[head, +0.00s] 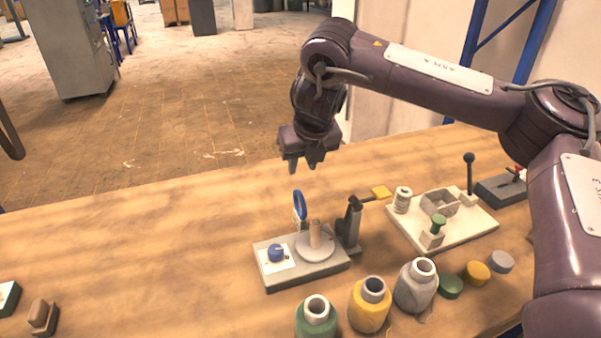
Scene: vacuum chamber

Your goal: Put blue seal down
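A blue ring, which looks like the blue seal (299,205), stands nearly upright at the back edge of a grey base (305,278). What supports its lower end is too small to tell. My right gripper (303,168) hangs above and slightly behind the ring in the picture, fingers pointing down. A gap shows between its fingertips and the ring. The fingers look apart with nothing between them. My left gripper is out of view.
Green (316,322), yellow (369,310) and grey (415,290) bottles stand in front, with loose caps (477,272) to their right. A cream fixture board (460,232) lies at right. Small blocks (42,315) lie far left. The table's left middle (150,255) is clear.

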